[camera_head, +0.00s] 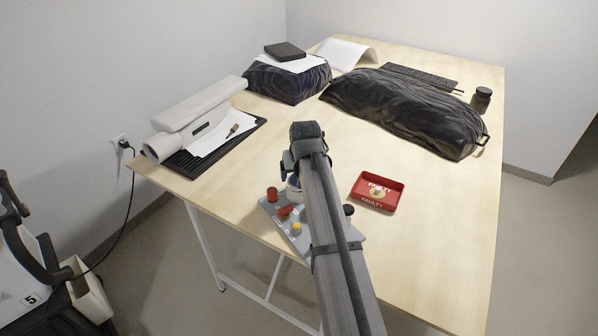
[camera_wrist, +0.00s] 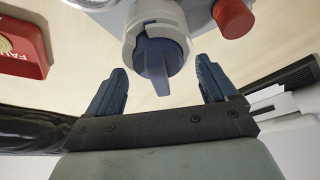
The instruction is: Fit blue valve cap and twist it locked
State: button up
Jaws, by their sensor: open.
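The blue valve cap (camera_wrist: 158,58) sits in a round white collar (camera_wrist: 133,36) on the grey panel, with its flat grip fin pointing toward my gripper in the wrist view. My gripper (camera_wrist: 162,66) is open, with one dark blue finger on each side of the cap and visible gaps between. The fingers do not appear to touch it. In the head view my arm reaches over the panel (camera_head: 263,205) and hides much of it. A white and blue part (camera_head: 293,183) shows just left of the arm. How far the cap is seated cannot be told.
Red caps (camera_head: 272,193) and a yellow one (camera_head: 297,228) stand on the panel close by; a red one (camera_wrist: 233,18) is right of the collar. A red FAULTY tray (camera_head: 366,203) holding a small pale part lies right of my arm. Dark bags (camera_head: 400,105) lie behind.

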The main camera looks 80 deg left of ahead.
jog(key=shift+c, duration=0.4)
jog(key=c, duration=0.9)
jog(key=shift+m+t, duration=0.9)
jog(key=shift+m, duration=1.4)
jog(key=o, duration=1)
jog(key=shift+r, duration=3.55)
